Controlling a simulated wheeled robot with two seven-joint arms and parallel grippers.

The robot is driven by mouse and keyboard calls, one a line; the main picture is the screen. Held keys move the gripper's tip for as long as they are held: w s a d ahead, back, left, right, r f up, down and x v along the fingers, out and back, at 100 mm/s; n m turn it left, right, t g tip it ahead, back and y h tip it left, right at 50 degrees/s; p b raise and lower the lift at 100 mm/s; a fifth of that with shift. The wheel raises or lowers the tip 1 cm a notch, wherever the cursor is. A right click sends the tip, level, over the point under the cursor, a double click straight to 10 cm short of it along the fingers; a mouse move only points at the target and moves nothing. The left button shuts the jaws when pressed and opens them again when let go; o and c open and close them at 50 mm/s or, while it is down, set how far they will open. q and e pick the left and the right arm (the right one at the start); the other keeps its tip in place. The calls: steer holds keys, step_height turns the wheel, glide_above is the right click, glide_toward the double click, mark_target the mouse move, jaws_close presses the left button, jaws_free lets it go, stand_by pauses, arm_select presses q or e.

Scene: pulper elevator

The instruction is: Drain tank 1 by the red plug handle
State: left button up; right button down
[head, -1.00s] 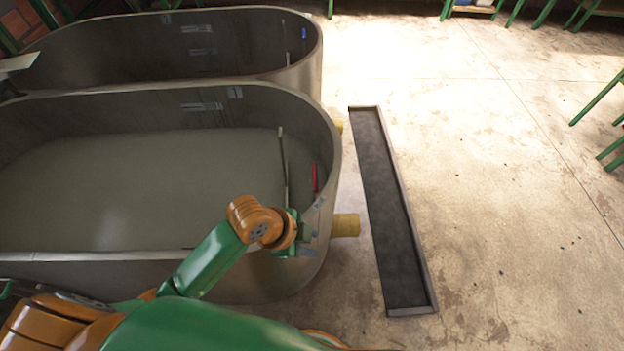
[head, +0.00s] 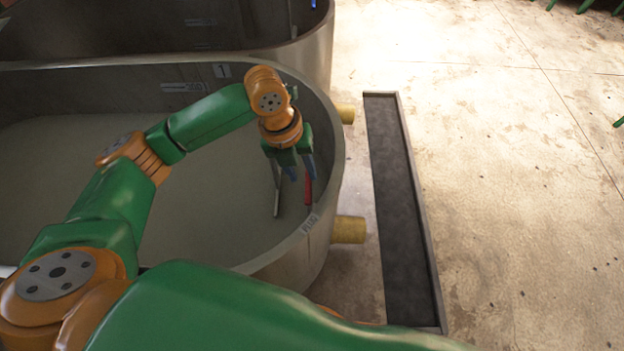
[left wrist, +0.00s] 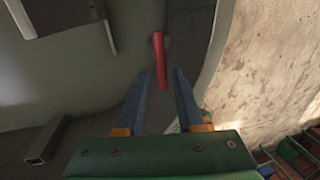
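Tank 1 (head: 335,190) is a grey oval tank with a "1" label on its inner wall and greenish-grey liquid inside. The red plug handle (head: 308,191) stands upright inside its right end, near a "PLUG" label on the rim. My left gripper (head: 301,174) reaches down inside the tank from above, beside the handle. In the left wrist view its two blue fingers (left wrist: 162,74) are apart, and the red handle (left wrist: 160,60) shows between and just beyond their tips. I cannot tell whether they touch it. My right gripper is not in view.
A grey rod (head: 277,190) stands in the tank just left of the handle. Yellow pipe stubs (head: 349,230) stick out of the tank's right side. A long dark floor channel (head: 395,200) lies beyond them. A second tank (head: 318,50) stands behind. The floor at right is clear.

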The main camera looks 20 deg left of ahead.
mark_target(307, 186)
arm_select(q)
steer(key=f, duration=0.3)
steer(key=d+f, duration=0.1)
steer(key=f, duration=0.2)
steer(key=shift+d+f+b, duration=0.1)
steer(key=shift+f+b, duration=0.1)
steer(key=shift+b, duration=0.1)
jaws_close()
stand_by(0.9)
